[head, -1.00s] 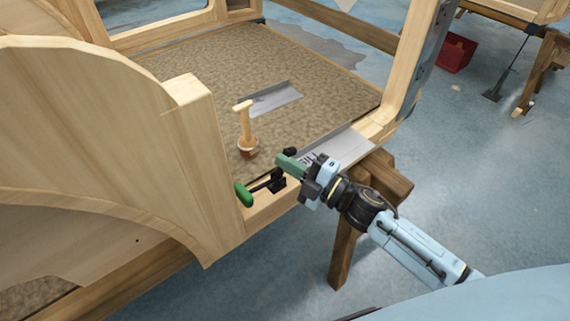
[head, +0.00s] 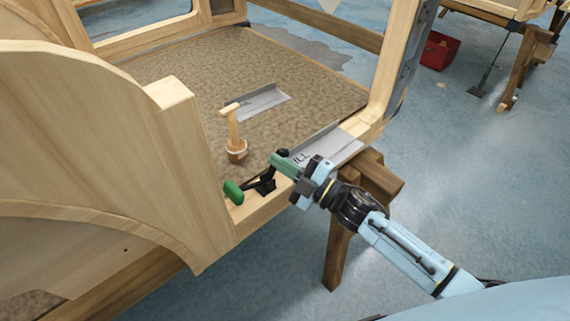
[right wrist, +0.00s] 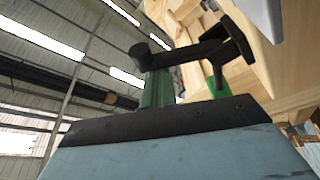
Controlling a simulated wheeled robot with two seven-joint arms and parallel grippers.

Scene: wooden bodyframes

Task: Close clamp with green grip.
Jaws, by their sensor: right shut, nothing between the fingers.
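The clamp (head: 265,186) has a black body and a bright green grip (head: 233,192). It sits on the wooden sill at the frame's near edge, with the grip pointing left. My right gripper (head: 275,160) has dull green fingers, which are shut and empty. They are just above and right of the clamp's black body. In the right wrist view, the clamp's black arm (right wrist: 190,53) crosses close by the green fingers (right wrist: 157,88), and part of the green grip (right wrist: 217,82) shows behind. I cannot tell whether the fingers touch the clamp. My left gripper is out of view.
A mallet (head: 234,133) stands on the brown floor panel, near a metal plate (head: 262,101). Another metal plate (head: 330,146) lies along the sill. A tall wooden side panel (head: 90,130) rises at left. A wooden trestle (head: 342,235) stands below.

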